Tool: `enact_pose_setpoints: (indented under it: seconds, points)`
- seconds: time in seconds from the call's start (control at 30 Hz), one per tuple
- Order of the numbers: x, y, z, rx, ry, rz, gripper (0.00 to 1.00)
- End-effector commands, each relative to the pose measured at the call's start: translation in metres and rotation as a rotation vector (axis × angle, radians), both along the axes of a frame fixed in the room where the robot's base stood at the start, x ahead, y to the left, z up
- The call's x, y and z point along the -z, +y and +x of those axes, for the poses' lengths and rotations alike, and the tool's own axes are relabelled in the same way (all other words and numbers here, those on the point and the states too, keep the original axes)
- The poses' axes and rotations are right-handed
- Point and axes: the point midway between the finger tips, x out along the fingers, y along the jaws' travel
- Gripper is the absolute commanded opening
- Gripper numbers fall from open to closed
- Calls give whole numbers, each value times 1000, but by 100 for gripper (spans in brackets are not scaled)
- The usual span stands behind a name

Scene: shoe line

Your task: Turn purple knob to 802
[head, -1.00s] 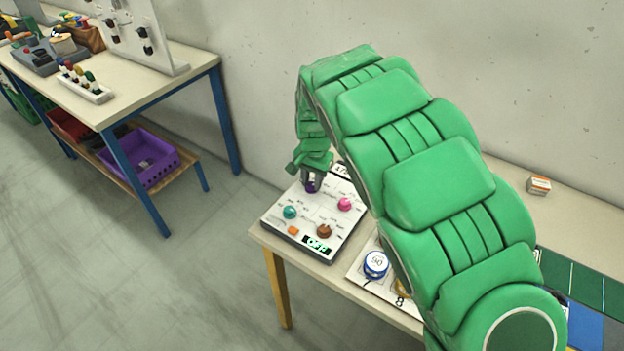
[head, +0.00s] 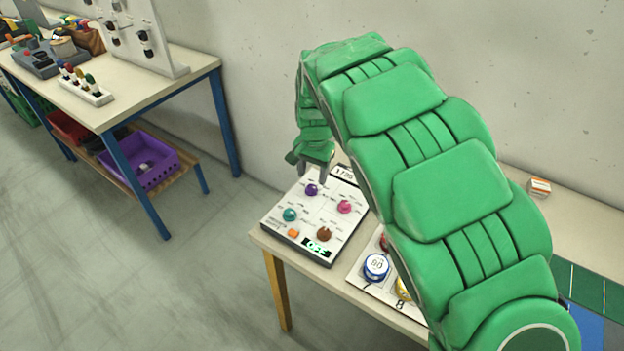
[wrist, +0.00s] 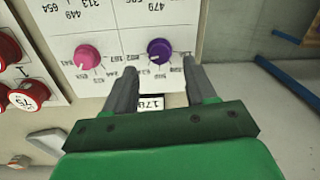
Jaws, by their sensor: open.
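The purple knob (head: 311,190) sits at the back left of a white control panel (head: 334,220). In the wrist view the purple knob (wrist: 159,50) shows upside down, with a small light mark towards its lower left and printed numbers around it, too small to read surely. My gripper (head: 312,173) is open and empty, just above and behind the purple knob, apart from it. In the wrist view the two fingers of my gripper (wrist: 161,72) are spread, with the knob beyond and between their tips.
A pink knob (head: 344,207), a teal knob (head: 289,214), a brown knob (head: 324,234) and an orange button (head: 293,233) share the panel. Its display (head: 317,247) reads OFF. A board with round caps (head: 376,267) stands to the right.

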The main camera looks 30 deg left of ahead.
Motion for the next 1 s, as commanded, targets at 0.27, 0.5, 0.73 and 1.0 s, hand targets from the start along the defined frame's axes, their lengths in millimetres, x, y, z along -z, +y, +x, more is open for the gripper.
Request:
enact_pose_setpoints:
  seconds: [0.27, 0.5, 0.73, 1.0]
  points:
    - [-35, -2, 0, 1, -1, 0, 56]
    - [-37, -2, 0, 1, 0, 0, 56]
    - [-38, 1, 1, -99, -9, -20, 56]
    - [-33, 3, -1, -213, -10, -48, 56]
